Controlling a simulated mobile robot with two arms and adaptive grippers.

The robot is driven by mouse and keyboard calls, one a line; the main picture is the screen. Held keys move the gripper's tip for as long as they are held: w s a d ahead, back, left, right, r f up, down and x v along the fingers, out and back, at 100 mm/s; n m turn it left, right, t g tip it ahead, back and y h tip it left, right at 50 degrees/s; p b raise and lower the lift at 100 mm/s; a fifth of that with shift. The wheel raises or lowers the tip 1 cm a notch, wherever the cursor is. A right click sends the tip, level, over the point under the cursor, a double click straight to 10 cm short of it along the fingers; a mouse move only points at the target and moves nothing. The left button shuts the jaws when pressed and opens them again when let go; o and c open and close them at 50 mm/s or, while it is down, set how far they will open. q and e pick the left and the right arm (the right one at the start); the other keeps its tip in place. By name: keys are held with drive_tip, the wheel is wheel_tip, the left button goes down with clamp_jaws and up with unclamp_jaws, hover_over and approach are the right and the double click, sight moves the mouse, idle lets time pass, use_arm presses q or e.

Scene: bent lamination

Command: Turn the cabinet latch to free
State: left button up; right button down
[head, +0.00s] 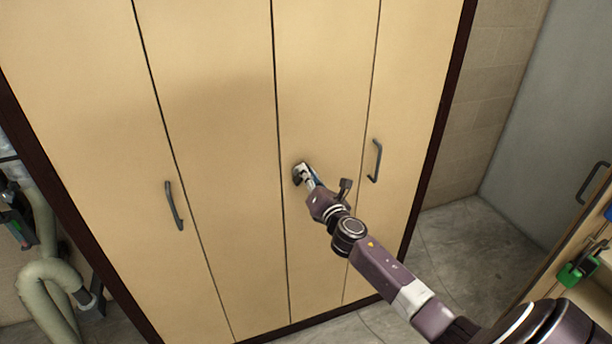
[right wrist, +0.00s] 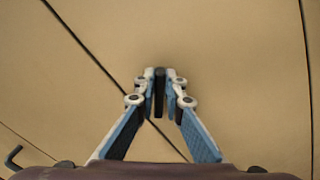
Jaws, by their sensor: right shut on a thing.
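The cabinet (head: 225,110) has tall light-wood doors with dark seams and a dark frame. My right gripper (head: 301,174) is at the door just right of the middle seam in the head view. In the right wrist view my right gripper (right wrist: 160,88) has its fingers closed on a small dark latch (right wrist: 160,90) that stands out from the door. The fingers hide most of the latch, so its exact turn is hard to tell. My left gripper is in neither view.
A dark bar handle (head: 375,160) is on the right door, close to my right arm. Another handle (head: 174,205) is on the left doors. A pale hose (head: 50,275) hangs at the left. An open wooden unit with a green item (head: 580,268) stands at the right.

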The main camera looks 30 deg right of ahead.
drive_tip(key=m, duration=0.3)
drive_tip(key=f+m+b, duration=0.1)
drive_tip(key=m, duration=0.6)
drive_tip(key=shift+s+d+f+b, duration=0.1)
drive_tip(key=shift+d+f+b, duration=0.3)
drive_tip(key=shift+m, duration=0.5)
drive_tip(key=c, duration=2)
unclamp_jaws()
drive_tip(key=v, duration=1.2)
drive_tip(key=shift+r, duration=0.1)
